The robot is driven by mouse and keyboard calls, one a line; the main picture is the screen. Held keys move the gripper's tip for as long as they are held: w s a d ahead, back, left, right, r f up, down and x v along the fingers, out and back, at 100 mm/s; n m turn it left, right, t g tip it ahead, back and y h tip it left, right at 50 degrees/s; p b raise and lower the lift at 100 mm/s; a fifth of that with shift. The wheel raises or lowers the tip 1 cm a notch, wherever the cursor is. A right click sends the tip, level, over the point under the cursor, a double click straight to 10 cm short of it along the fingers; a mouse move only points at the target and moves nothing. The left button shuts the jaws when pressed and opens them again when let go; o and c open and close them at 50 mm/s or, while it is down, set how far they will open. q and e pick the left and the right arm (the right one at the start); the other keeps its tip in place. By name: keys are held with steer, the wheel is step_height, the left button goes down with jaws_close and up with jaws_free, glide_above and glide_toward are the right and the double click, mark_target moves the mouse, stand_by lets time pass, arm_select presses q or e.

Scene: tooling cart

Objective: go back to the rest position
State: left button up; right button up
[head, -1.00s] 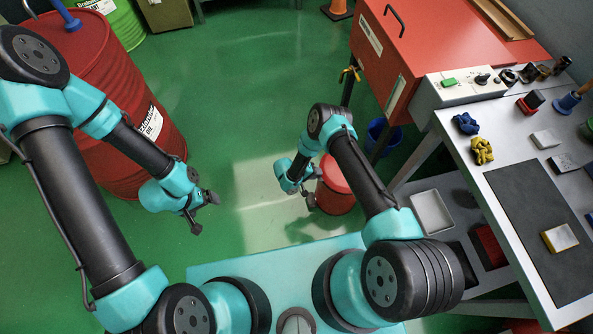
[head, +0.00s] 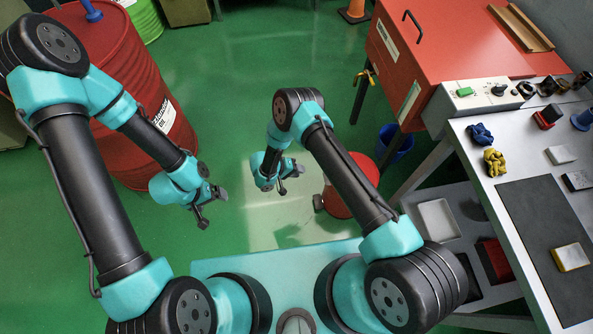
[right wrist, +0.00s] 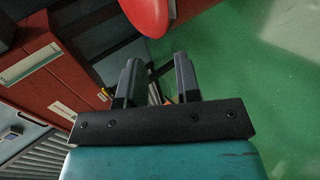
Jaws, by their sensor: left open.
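My left gripper (head: 212,208) is open and empty in the head view, above the green floor in front of the large red drum. My right gripper (head: 291,180) hangs above the floor to its right, left of the small red drum. In the right wrist view the two fingers of my right gripper (right wrist: 158,78) stand apart with nothing between them. Both arms are bent forward of my light blue base.
The large red drum (head: 112,95) stands close to my left arm. A small red drum (head: 350,185) and blue bucket (head: 394,143) stand near my right arm. A grey workbench (head: 481,151) and red cabinet (head: 436,50) are at right. Open green floor lies between.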

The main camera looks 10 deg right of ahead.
steer(key=shift+a+r, duration=0.15)
steer(key=shift+a, duration=0.1)
stand_by(0.3)
steer(key=s+d+r+g+y, duration=0.6)
steer(key=s+r+y, duration=0.3)
steer(key=s+y, duration=0.3)
steer(key=s+d+r+m+t+y, duration=0.1)
steer(key=s+d+r+t, duration=0.1)
steer(key=d+r+t, duration=0.1)
steer(key=s+d+r+m+t+y, duration=0.1)
steer(key=s+d+r+t, duration=0.1)
steer(key=d+r, duration=0.3)
step_height(320, 180, up, 4)
steer(key=shift+s+d+f+t, duration=0.25)
steer(key=shift+s+d+t, duration=0.1)
steer(key=shift+t, duration=0.35)
